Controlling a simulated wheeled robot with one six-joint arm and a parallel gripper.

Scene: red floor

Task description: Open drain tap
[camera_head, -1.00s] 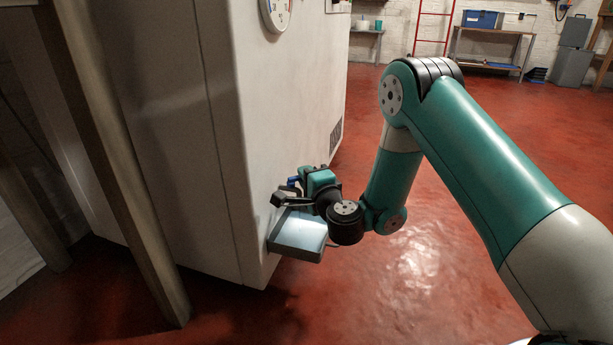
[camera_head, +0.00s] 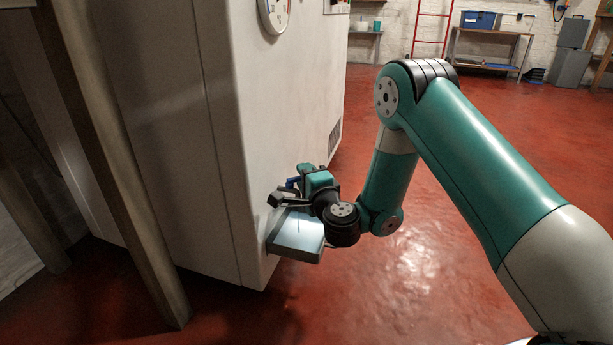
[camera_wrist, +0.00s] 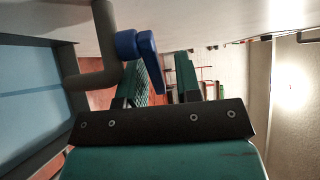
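In the head view only a bit of the blue handle (camera_head: 292,182) shows beside my gripper. My gripper (camera_wrist: 162,82) has its two teal fingers apart, one on each side of the lever's lower part. A gap shows between the lever and the right finger; contact with the left finger cannot be told. In the head view my gripper (camera_head: 300,182) is at the cabinet's lower edge, largely covering the tap.
A grey-blue tray (camera_head: 296,236) juts from the cabinet (camera_head: 290,110) just below the tap and my gripper; it fills the left of the wrist view (camera_wrist: 35,95). A wooden post (camera_head: 125,200) stands at left. The red floor to the right is clear.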

